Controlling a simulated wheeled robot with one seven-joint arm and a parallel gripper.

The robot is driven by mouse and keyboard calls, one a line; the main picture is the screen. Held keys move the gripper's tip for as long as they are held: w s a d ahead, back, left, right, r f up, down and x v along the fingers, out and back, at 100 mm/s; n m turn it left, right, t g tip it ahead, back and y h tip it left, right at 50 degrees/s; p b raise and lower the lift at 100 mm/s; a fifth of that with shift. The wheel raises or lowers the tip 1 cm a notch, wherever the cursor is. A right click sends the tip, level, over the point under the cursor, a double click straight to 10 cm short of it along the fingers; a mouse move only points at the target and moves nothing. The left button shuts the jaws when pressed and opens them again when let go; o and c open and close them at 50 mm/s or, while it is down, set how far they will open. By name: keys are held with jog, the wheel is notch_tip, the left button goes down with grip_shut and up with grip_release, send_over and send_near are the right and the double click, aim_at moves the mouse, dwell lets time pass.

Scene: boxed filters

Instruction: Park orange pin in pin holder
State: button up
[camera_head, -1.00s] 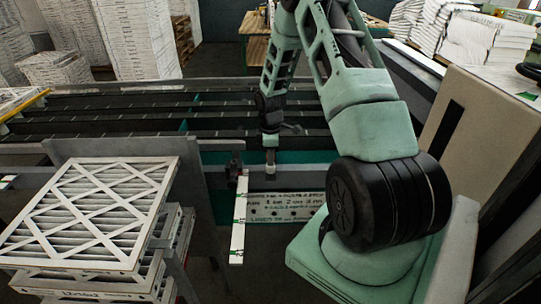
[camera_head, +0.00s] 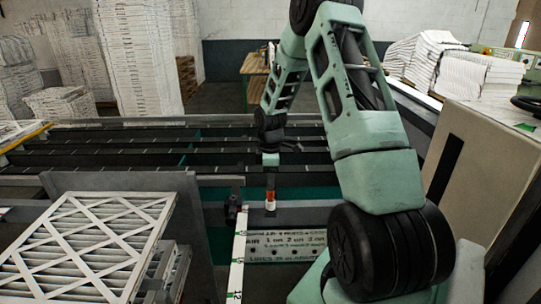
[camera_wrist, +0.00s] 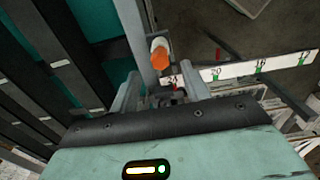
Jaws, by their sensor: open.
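The orange pin (camera_head: 270,196) shows as a small orange-topped piece at the grey rail, just below my gripper (camera_head: 271,182) in the head view. In the wrist view the pin (camera_wrist: 160,60) lies ahead of the gap between the two fingers of my gripper (camera_wrist: 162,84), with a pale round part behind its orange end. The fingers are apart, with nothing seen clasped between them. A white lettered panel with a row of dark holes (camera_head: 287,246) stands just right of the pin's lower side. I cannot tell from these frames whether the pin is seated in a hole.
A white measuring strip (camera_head: 237,262) runs beside the panel and also shows in the wrist view (camera_wrist: 240,70). A stack of pleated filters (camera_head: 75,245) stands at the left. Dark conveyor rails (camera_head: 130,160) lie behind. A beige cabinet (camera_head: 490,165) stands at the right.

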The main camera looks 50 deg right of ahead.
notch_tip(320, 180, up, 11)
jog(key=b, duration=0.2)
jog(key=shift+r, duration=0.2)
dwell(0.4)
jog(key=s+a+b, duration=0.3)
jog(key=a, duration=2.6)
jog(key=s+a+f, duration=0.2)
jog(key=s+a, duration=0.5)
jog(key=s, duration=0.3)
jog(key=s+a+f+b, duration=0.1)
jog(key=s+a, duration=0.7)
jog(key=s, duration=0.2)
jog(key=shift+f+y+b, duration=0.3)
jog(key=shift+f, duration=0.1)
